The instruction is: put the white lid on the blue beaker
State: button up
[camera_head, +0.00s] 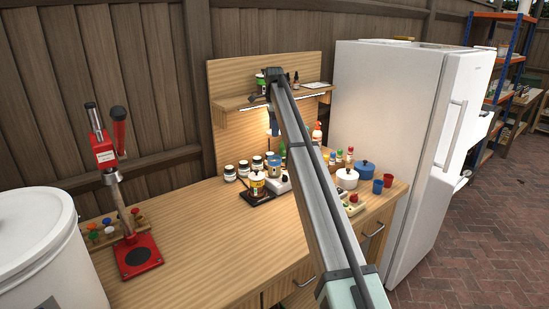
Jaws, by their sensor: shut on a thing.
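A small blue cup (377,187), which I take for the blue beaker, stands near the right end of the wooden bench. Its top is too small to read clearly. Just left of it is a round white vessel with a white top (347,178); I cannot tell whether that top is a separate lid. I cannot make out a loose white lid elsewhere. My arm runs from the bottom right up to the shelf and hides part of the bench. My gripper's fingers do not show, so what they hold is hidden.
A blue pot (366,170) and a red cup (388,180) stand close by the blue cup. Several jars (243,169) stand at the back. A red stand (137,253) is at the left. A white fridge (390,130) borders the bench. The bench's front middle (215,245) is clear.

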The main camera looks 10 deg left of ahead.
jog(key=n, duration=0.4)
jog(key=shift+n, duration=1.5)
notch_tip(320, 180, down, 10)
jog(key=shift+f, duration=0.35)
jog(key=o, duration=1)
notch_tip(320, 180, up, 13)
jog(key=shift+f, duration=0.1)
